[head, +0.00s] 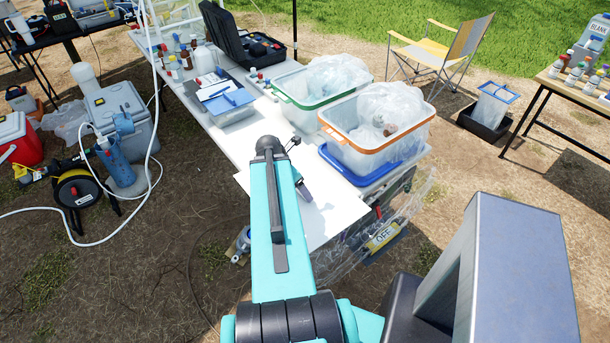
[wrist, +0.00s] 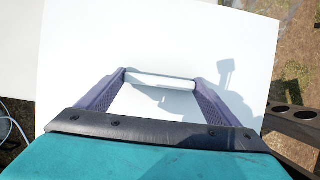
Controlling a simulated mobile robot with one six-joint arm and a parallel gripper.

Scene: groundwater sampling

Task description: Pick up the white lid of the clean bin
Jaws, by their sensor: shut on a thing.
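The white lid (wrist: 110,35) fills most of the wrist view as a flat white panel with a white bar handle (wrist: 160,79) across it. My gripper (wrist: 160,80) has its two purple fingers shut on the handle's ends. In the head view the lid (head: 328,218) is a pale panel at the near end of the white table, and my gripper (head: 304,190) is over it, partly hidden by my arm. I cannot tell whether the lid touches the table. Two clear bins stand behind it, one green-rimmed (head: 283,97) and one orange-rimmed (head: 350,143); no label shows which is clean.
The bins hold crumpled clear plastic. A blue lid-like edge (head: 345,172) lies under the orange-rimmed bin. A clipboard (head: 226,98), bottles and an open black case (head: 243,40) stand farther back on the table. A bag marked OFF (head: 383,237) hangs below the table's right side.

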